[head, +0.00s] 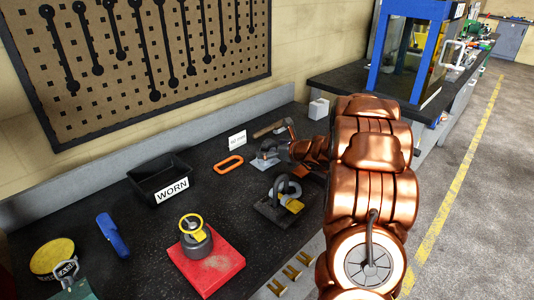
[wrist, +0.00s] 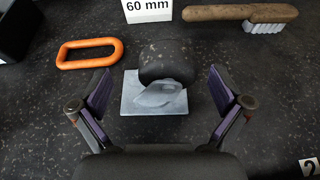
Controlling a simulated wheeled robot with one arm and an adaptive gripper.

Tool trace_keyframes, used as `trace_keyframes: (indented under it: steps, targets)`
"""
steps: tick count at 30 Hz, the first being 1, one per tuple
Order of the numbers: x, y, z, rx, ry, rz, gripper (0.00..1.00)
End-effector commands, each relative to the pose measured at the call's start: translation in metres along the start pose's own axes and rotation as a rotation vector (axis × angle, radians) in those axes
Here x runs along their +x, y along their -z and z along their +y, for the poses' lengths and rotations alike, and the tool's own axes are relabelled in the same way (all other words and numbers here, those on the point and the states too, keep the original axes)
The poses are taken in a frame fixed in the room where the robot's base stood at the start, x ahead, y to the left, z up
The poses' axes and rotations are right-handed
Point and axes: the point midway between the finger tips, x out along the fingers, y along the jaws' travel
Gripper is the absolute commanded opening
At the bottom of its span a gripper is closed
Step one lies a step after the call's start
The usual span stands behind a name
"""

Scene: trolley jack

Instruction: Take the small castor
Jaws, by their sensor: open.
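The small castor has a dark wheel, a grey fork and a pale square plate. In the wrist view the castor (wrist: 160,95) rests plate down on the black bench, in front of a "60 mm" card (wrist: 148,8). It also shows in the head view (head: 264,160), partly covered by my gripper. My gripper (wrist: 161,92) is open and empty, with one purple-padded finger on each side of the castor. Gaps show between both fingers and the castor. How high the fingertips are above the bench is hard to tell.
An orange link (wrist: 90,54) lies left of the castor, and a wooden-handled brush (wrist: 240,14) lies behind. A larger castor with a yellow pedal (head: 283,200) stands nearer the front. A black "WORN" bin (head: 157,180) and a red block (head: 206,265) are further left.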

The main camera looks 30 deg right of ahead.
Motion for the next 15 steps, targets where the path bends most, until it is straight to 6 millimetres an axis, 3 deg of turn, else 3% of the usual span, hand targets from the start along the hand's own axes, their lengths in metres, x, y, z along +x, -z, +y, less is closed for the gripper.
trace_keyframes:
  steps: [9, 15]
  targets:
    - [0.03, 0.001, -0.002, 0.001, 0.001, 0.003, 1.0]
    - [0.035, 0.002, -0.002, 0.002, 0.002, 0.002, 1.0]
